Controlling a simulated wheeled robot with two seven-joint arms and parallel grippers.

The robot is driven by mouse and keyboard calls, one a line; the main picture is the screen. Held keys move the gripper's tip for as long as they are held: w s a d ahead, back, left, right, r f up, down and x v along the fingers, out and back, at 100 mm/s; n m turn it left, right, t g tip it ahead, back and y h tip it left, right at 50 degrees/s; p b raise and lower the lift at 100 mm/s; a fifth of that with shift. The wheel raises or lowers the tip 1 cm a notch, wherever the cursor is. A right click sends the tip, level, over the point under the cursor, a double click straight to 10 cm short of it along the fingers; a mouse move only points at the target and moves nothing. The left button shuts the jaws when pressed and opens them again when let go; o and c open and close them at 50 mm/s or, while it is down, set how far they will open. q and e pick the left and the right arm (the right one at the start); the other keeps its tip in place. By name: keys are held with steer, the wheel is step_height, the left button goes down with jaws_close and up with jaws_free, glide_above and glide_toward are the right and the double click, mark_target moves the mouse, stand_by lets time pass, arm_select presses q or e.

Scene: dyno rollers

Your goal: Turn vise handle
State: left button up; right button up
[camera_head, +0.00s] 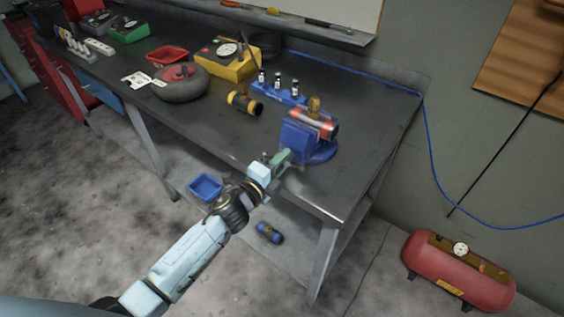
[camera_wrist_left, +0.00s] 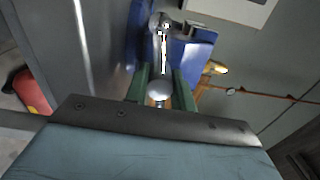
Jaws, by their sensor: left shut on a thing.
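A blue vise (camera_head: 300,140) stands near the front right corner of the dark workbench. A red and silver cylinder with a brass fitting (camera_head: 316,121) is at its jaws. My left gripper (camera_head: 284,157) is at the front of the vise, at the bench edge. In the left wrist view my left gripper (camera_wrist_left: 160,86) has its green fingers on both sides of the metal vise handle (camera_wrist_left: 160,93), whose round end shows between them. It is shut on the handle. The vise body (camera_wrist_left: 190,52) shows behind. My right gripper is not in view.
The workbench (camera_head: 215,125) holds a blue rack of small bottles (camera_head: 280,95), a yellow cylinder (camera_head: 244,101), a yellow box (camera_head: 228,60), a wheel (camera_head: 180,84) and a red tray (camera_head: 167,55). A blue bin (camera_head: 205,187) is on the lower shelf. A red tank (camera_head: 458,272) stands right.

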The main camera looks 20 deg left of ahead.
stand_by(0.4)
arm_select(q)
steer(key=o, duration=1)
steer(key=v, duration=1.3)
steer(key=shift+s, duration=0.25)
